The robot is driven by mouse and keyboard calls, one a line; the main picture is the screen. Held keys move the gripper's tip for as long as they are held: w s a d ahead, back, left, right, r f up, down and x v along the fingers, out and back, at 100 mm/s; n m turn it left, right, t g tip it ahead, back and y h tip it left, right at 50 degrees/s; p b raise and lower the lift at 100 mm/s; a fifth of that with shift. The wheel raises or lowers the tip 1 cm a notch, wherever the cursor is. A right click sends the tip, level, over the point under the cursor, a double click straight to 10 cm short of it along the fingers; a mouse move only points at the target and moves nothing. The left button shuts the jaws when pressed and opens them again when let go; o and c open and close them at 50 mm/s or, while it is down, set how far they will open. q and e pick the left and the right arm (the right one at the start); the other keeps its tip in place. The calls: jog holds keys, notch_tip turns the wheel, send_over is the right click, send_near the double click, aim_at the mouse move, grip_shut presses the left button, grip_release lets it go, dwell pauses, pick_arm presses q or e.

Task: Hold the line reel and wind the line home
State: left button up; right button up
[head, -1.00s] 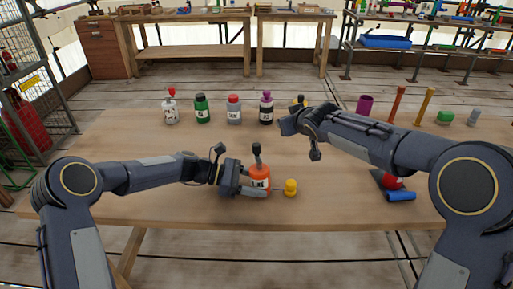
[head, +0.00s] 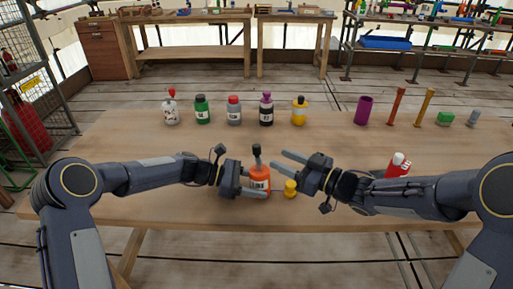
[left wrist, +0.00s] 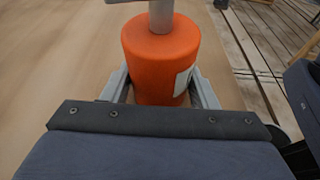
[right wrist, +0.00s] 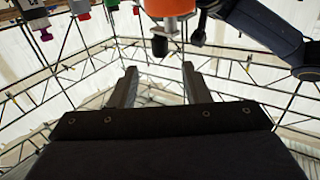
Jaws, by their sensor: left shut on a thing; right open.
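The line reel (head: 260,177) is an orange upright cylinder with a white label and a dark-knobbed stem (head: 257,152) on top. It is near the front middle of the table. My left gripper (head: 255,188) is shut around its body from the left; the left wrist view shows the orange body (left wrist: 160,65) between both fingers. My right gripper (head: 272,161) is open and empty, just right of the reel, with its fingertips pointing at the stem. The right wrist view shows the reel (right wrist: 168,6) and its black knob (right wrist: 160,46) upside down, beyond the open fingers (right wrist: 158,82).
A small yellow piece (head: 290,189) stands close right of the reel, below my right gripper. Several bottles, including a yellow one (head: 300,112), line the back of the table. A purple cup (head: 364,110) and sticks stand back right.

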aim_at(260, 147)
jog(key=x, duration=0.9)
jog(key=shift+w+a, duration=0.1)
jog(key=shift+w, duration=0.05)
jog(key=shift+c, duration=0.4)
grip_shut()
jog(key=shift+d+r+m+t+h, duration=0.1)
jog(key=shift+d+m+t+h, duration=0.1)
jog(key=shift+m+t+h, duration=1.1)
jog(key=shift+d+r+m+t+h, duration=0.1)
jog(key=shift+d+m+t+h, duration=0.15)
jog(key=shift+m+t+h, duration=1.05)
jog(key=shift+d+f+t+h, duration=0.1)
jog(key=shift+t+h, duration=0.2)
jog(key=shift+h, duration=0.4)
jog(key=shift+o, duration=0.4)
grip_release()
